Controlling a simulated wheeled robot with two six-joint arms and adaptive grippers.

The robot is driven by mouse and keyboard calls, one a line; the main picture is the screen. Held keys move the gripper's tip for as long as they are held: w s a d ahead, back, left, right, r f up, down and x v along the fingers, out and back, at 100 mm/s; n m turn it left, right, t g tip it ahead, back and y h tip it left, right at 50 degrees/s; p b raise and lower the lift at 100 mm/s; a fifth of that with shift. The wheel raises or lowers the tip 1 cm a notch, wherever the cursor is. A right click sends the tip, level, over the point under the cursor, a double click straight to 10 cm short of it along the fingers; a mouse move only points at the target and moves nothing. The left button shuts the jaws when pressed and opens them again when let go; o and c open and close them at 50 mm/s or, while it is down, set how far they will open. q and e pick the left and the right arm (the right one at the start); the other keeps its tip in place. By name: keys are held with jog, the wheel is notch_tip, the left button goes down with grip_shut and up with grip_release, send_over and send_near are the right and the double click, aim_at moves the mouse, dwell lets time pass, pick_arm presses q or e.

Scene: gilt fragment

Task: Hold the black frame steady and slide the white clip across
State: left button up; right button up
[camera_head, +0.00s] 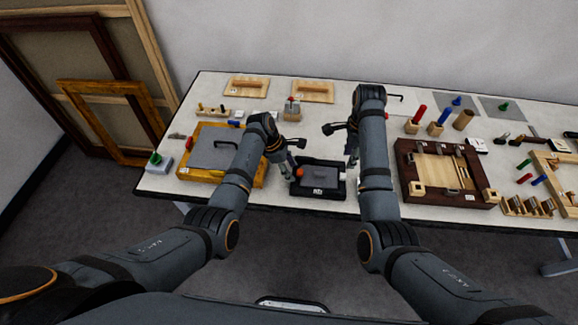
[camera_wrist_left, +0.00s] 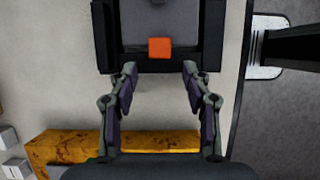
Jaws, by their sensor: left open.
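The black frame (camera_head: 302,190) lies on the table between my two arms, with a grey panel inside it. An orange block (camera_head: 299,173) sits at its left side; it also shows in the left wrist view (camera_wrist_left: 159,47). A small white piece, seemingly the white clip (camera_head: 342,176), is at the frame's right side. My left gripper (camera_head: 291,170) is at the frame's left side. In the left wrist view its fingers (camera_wrist_left: 159,74) are open and empty, with their tips close to the frame's edge (camera_wrist_left: 101,40). My right gripper (camera_head: 352,168) is near the frame's right end, its fingers partly hidden by the arm.
A yellow frame with a grey panel (camera_head: 212,148) lies left of the black frame. A dark brown wooden frame (camera_head: 413,181) lies to the right. Coloured-handled tools and wooden blocks stand further right and behind. The table's front edge is close to the black frame.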

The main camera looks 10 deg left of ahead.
pick_arm(q)
grip_shut()
jog(key=c, duration=1)
grip_release()
jog(key=o, duration=0.5)
jog(key=v, duration=1.2)
